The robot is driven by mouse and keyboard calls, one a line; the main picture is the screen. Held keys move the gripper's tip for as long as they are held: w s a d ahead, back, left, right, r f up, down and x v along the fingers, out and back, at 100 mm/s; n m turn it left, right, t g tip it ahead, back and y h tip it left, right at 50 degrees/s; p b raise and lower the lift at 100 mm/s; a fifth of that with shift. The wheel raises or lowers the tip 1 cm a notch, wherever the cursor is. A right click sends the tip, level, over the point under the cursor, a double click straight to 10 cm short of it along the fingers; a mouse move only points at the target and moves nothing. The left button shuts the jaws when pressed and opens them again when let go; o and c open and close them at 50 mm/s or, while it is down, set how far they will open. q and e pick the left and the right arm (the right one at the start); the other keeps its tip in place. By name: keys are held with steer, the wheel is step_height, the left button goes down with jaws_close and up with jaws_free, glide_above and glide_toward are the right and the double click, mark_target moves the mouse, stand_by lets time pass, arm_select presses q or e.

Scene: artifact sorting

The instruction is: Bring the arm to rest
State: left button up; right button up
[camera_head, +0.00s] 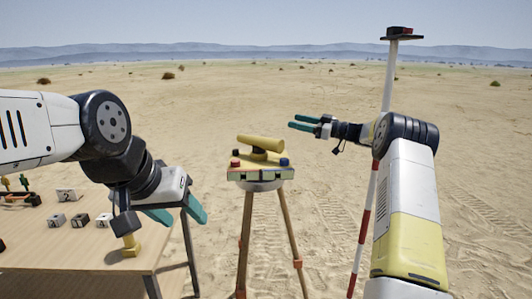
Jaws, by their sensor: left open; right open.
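My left gripper (180,217) hangs over the right edge of the wooden table, its teal fingers apart with nothing seen between them. A yellow piece (131,245) stands on the table just left of those fingers, partly covered by my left arm. My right gripper (303,123) is raised over the sand at the right, its teal fingers apart and empty, pointing left. It is above and to the right of a yellow cylinder-shaped instrument (261,143) on a tripod (246,240), and does not appear to touch it.
The wooden table (60,262) at the left bears several small numbered blocks (80,220), a card marked with a question mark (69,195) and small figures (24,182). A red-and-white pole (367,215) stands behind my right arm. Open sand lies beyond.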

step_height(320, 180, up, 17)
steer(key=s+d+m+t+h, duration=0.1)
steer(key=d+m+t+h, duration=0.1)
steer(key=m+t+h, duration=0.6)
steer(key=s+d+m+h, duration=0.35)
steer(key=s+h, duration=0.35)
steer(key=s, duration=0.3)
steer(key=s+a+f+g, duration=0.2)
steer(key=s+f, duration=0.5)
steer(key=s, duration=0.6)
steer(key=s+a+f+m+g, duration=0.1)
steer(key=s+f+g, duration=0.4)
steer(key=s, duration=0.8)
steer(key=s+a+f+m+g, duration=0.1)
steer(key=s+a+f+g, duration=0.2)
steer(key=s+f, duration=0.7)
steer(key=s, duration=0.3)
steer(key=shift+s+a, duration=0.25)
steer(key=shift+a, duration=0.1)
